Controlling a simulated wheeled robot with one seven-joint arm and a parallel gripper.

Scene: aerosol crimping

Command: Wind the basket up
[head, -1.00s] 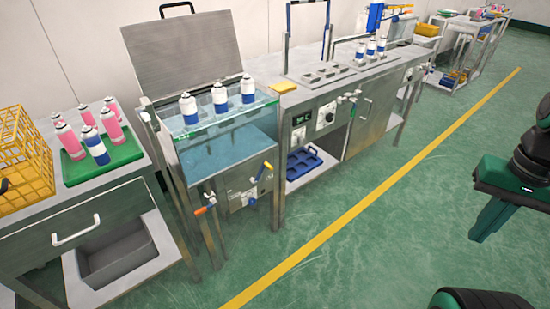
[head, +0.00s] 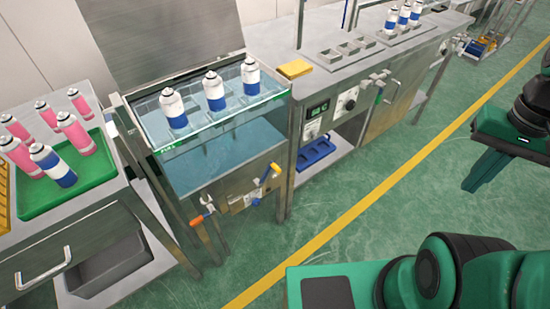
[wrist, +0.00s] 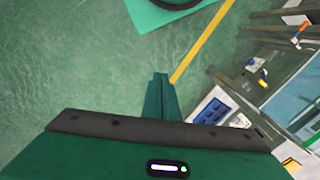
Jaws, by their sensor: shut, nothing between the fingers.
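The water bath (head: 225,160) is a steel tank with clear walls and blue water. Three white-and-blue cans (head: 215,91) stand in a row at its top, in what appears to be a clear basket (head: 194,123); its exact edges are hard to tell from the glass. On the bath's front are an orange-ended handle (head: 197,220) and a yellow-ended handle (head: 275,170). They also show at the right of the wrist view, the yellow one (wrist: 263,81) nearer. My gripper (head: 473,187) is shut and empty over the floor, well right of the bath and touching nothing.
A left bench holds a green tray (head: 95,177) with pink cans and one blue-and-white can. Right of the bath, a steel bench (head: 335,62) carries more cans, with a blue tray (head: 316,152) below. Green floor with a yellow line (head: 380,190) is clear in front.

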